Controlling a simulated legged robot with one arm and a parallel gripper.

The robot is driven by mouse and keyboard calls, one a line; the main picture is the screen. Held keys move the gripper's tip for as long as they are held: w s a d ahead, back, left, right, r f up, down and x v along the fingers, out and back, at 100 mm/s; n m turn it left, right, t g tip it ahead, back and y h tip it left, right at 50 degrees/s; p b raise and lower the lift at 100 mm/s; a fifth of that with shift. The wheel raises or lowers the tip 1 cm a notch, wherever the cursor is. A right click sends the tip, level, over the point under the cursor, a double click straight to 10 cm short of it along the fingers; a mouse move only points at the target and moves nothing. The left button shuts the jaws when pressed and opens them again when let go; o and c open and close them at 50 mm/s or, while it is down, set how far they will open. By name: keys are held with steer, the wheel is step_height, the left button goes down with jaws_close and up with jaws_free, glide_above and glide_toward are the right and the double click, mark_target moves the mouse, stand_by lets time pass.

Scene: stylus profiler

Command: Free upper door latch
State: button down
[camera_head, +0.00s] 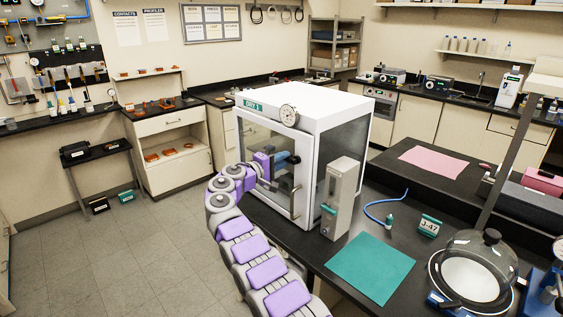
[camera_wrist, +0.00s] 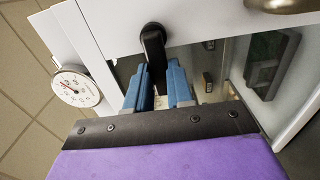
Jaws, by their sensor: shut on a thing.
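The white profiler cabinet (camera_head: 325,108) stands on the black bench, with a windowed front door (camera_head: 270,175). A black latch lever (camera_wrist: 153,42) sits on the white door frame in the wrist view. My gripper (camera_head: 285,160) is at the upper part of the door, below the round dial. In the wrist view its blue fingers (camera_wrist: 158,72) are on either side of the lever's lower end, shut on it. The fingers partly hide that end. The door looks closed in the head view. A vertical door handle (camera_head: 296,202) is below and right of my gripper.
A round dial gauge (camera_head: 289,115) sticks out above my gripper; it also shows in the wrist view (camera_wrist: 75,87). A light grey upright unit (camera_head: 342,195) stands right of the door. A teal mat (camera_head: 370,267) and a glass dome (camera_head: 475,265) are further right.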

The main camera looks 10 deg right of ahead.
steer(key=shift+f, duration=0.25)
steer(key=c, duration=1.2)
jaws_free()
steer(key=shift+w, duration=0.2)
steer(key=shift+o, duration=1)
steer(key=shift+s+r, duration=0.1)
steer(key=shift+r, duration=0.05)
steer(key=p+v, duration=0.2)
steer(key=v, duration=1.5)
steer(key=shift+a, duration=0.25)
